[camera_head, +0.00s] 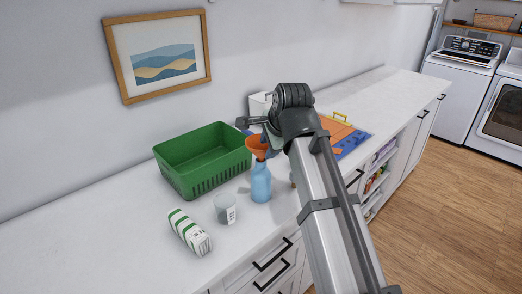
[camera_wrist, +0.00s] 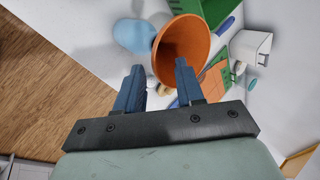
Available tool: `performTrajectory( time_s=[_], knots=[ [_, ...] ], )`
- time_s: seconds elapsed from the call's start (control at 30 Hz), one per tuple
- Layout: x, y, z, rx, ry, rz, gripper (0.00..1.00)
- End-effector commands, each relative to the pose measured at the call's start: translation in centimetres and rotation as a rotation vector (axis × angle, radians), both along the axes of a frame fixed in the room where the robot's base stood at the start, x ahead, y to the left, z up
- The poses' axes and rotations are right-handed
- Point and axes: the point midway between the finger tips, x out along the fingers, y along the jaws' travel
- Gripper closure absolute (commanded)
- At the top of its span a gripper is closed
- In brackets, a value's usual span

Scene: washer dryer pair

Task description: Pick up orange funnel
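The orange funnel (camera_head: 257,144) sits wide end up on top of a blue bottle (camera_head: 261,184) on the white counter. In the wrist view the funnel (camera_wrist: 179,40) shows its open mouth, with the blue bottle (camera_wrist: 132,35) partly behind it. My gripper (camera_wrist: 159,68) is open, its two blue fingers apart with nothing visibly held between them. The right finger overlaps the funnel's mouth in that view, and the left finger lies just left of its rim. I cannot tell whether either finger touches it. In the head view my arm's end is close to the funnel, slightly behind and right.
A green basket (camera_head: 205,160) stands left of the funnel. A clear cup (camera_head: 225,209) and a green-striped pack (camera_head: 189,232) lie in front. A white container (camera_head: 259,103) is behind. An orange and blue case (camera_head: 345,139) is to the right. The counter's front left is clear.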

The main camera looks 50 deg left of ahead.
Motion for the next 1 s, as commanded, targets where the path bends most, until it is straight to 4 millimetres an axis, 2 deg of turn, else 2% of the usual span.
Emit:
performTrajectory(
  time_s=[0.23, 0.53, 0.9, 1.0],
  knots=[
    [0.5, 1.5, -2.5, 0.000, 0.000, 0.000, 0.62],
    [0.6, 1.7, -2.9, 0.001, 0.000, 0.000, 0.62],
    [0.6, 1.7, -2.9, 0.001, 0.000, 0.000, 0.98],
    [0.6, 1.7, -2.9, 0.000, 0.000, 0.000, 1.00]
  ],
)
